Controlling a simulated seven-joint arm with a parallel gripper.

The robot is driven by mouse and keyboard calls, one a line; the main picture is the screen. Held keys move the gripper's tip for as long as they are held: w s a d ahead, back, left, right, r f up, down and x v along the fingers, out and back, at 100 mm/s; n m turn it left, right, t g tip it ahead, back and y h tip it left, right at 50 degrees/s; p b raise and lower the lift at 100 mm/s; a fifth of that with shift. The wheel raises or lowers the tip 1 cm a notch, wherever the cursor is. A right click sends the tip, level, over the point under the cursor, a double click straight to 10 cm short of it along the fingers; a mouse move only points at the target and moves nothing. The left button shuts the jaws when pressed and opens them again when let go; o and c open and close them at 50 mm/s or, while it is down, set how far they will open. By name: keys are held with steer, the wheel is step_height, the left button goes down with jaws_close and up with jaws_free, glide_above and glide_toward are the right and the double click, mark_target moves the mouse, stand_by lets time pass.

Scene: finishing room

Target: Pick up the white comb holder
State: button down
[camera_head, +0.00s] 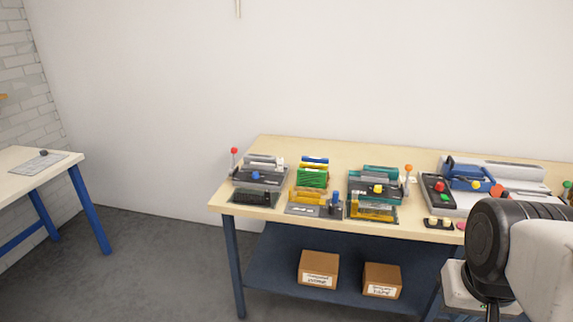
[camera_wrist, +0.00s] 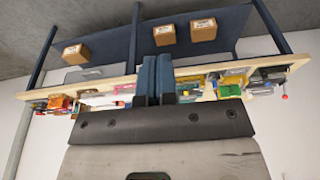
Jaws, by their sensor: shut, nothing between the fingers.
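Binding-type machines and racks stand along the wooden workbench (camera_head: 230,200). I cannot single out a white comb holder for certain among them. A rack with green, yellow and blue strips (camera_head: 312,176) stands left of the middle, between two grey machines. My gripper (camera_wrist: 155,75) shows in the wrist view with its two blue-grey fingers together and nothing between them. The fingers cover part of the bench edge and the items behind it. In the head view my arm covers the bench's right front, and the fingertips do not show there.
A black and grey machine (camera_head: 260,174) with a red-knobbed lever stands at the left end. A teal machine (camera_head: 376,184) and a large blue and white one (camera_head: 468,180) stand further right. Two cardboard boxes (camera_head: 318,268) (camera_head: 382,279) lie on the lower shelf. Another table (camera_head: 30,170) is far left.

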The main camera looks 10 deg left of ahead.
steer(key=c, duration=0.8)
jaws_free()
steer(key=shift+c, duration=0.2)
steer(key=shift+w+r, duration=0.1)
